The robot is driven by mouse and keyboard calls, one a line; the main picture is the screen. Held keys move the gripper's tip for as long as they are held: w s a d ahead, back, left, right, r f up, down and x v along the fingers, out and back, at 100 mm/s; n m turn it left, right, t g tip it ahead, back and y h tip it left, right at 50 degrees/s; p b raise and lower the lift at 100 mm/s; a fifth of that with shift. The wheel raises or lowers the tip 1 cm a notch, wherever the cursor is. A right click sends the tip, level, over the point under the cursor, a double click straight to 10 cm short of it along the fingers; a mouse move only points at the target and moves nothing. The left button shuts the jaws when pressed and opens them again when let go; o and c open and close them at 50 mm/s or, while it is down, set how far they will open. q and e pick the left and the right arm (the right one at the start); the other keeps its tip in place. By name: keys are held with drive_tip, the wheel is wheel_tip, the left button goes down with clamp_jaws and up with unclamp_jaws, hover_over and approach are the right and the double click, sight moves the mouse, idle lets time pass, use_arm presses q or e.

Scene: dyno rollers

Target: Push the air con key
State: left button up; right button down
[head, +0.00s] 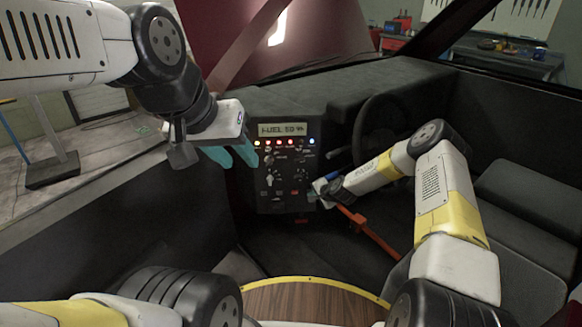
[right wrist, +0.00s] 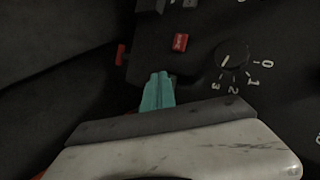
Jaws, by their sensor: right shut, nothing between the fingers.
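The dashboard panel (head: 262,205) stands ahead in the head view, with a display, a row of lights, knobs and small keys. I cannot read which key is the air con key. A red key (right wrist: 180,42) with a small marking shows in the right wrist view, left of a numbered knob (right wrist: 232,55). My right gripper (right wrist: 158,80) is shut and empty, its teal fingertips just below the red key in the picture. Whether they touch the panel is unclear. My left gripper (head: 230,156) is at the panel's upper left, its teal fingers apart and empty.
A steering wheel (head: 382,130) is right of the panel, behind my right arm. An orange-red lever (head: 370,232) is beneath that arm. Another small red part (right wrist: 121,54) lies at the panel's left edge in the wrist view. A seat (head: 525,205) is at the right.

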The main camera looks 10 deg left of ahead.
idle(0.5)
drive_tip(key=shift+s+d, duration=0.1)
drive_tip(key=shift+s, duration=0.35)
drive_tip(key=s, duration=0.4)
drive_tip(key=s+d, duration=0.1)
drive_tip(key=s, duration=0.1)
